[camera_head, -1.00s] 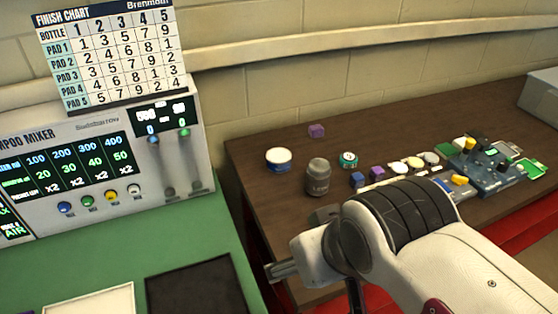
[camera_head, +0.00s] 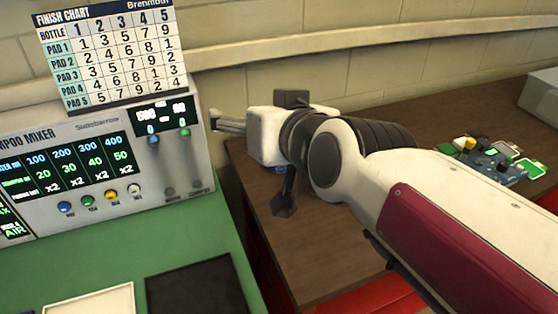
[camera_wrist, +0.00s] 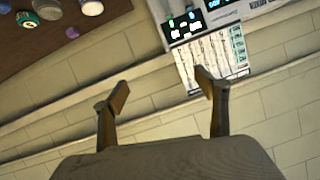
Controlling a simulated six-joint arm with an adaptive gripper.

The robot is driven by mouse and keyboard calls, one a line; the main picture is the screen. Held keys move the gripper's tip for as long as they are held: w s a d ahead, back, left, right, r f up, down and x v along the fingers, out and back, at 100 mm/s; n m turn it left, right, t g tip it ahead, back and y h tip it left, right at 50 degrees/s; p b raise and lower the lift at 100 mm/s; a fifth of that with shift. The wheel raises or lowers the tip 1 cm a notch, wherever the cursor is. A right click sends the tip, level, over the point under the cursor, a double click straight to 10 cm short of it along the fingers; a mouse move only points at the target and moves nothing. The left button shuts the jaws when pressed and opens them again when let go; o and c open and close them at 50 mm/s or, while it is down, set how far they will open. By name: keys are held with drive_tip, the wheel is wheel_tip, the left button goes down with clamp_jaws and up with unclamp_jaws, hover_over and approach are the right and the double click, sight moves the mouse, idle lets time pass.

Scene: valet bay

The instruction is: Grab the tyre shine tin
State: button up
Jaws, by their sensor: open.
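Which tin is the tyre shine tin I cannot tell, as no label is readable. In the wrist view, a green-rimmed tin (camera_wrist: 27,18) and a pale round tin (camera_wrist: 92,7) lie at the top left edge, with a grey jar (camera_wrist: 47,8) between them, partly cut off. In the head view my arm hides most of these; only a blue sliver of the pale tin (camera_head: 279,169) shows below the wrist. My gripper (camera_wrist: 162,90) is open and empty, apart from all of them and facing the wall; in the head view it points left (camera_head: 228,120).
The mixer panel (camera_head: 100,165) stands left of my gripper, with the finish chart (camera_head: 108,55) above it. A purple block (camera_wrist: 72,32) lies near the tins. A board with several coloured pieces (camera_head: 490,158) is at the right. The brown tabletop's front area (camera_head: 310,255) is clear.

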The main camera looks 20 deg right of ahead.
drive_tip(key=w+d+r+m+t+h, duration=0.45)
drive_tip(key=w+r, duration=0.45)
drive_tip(key=w, duration=0.3)
drive_tip(key=m+g+h, duration=0.7)
drive_tip(key=m+h, duration=0.1)
drive_tip(key=h, duration=0.3)
hover_over(264, 176)
drive_tip(key=d, duration=0.3)
wheel_tip(264, 176, down, 19)
drive_tip(key=a+f, duration=0.1)
drive_tip(key=f, duration=0.7)
drive_tip(key=s+a+f+n+g, duration=0.1)
drive_tip(key=a+f, duration=0.1)
drive_tip(key=f, duration=0.6)
drive_tip(key=a+f+n+g+h, duration=0.1)
drive_tip(key=a+f, duration=0.1)
drive_tip(key=f, duration=0.5)
drive_tip(key=shift+s+a+f, duration=0.2)
drive_tip(key=shift+s+f, duration=0.05)
drive_tip(key=shift+f, duration=0.15)
drive_tip(key=shift+d, duration=0.1)
drive_tip(key=shift+x, duration=1.25)
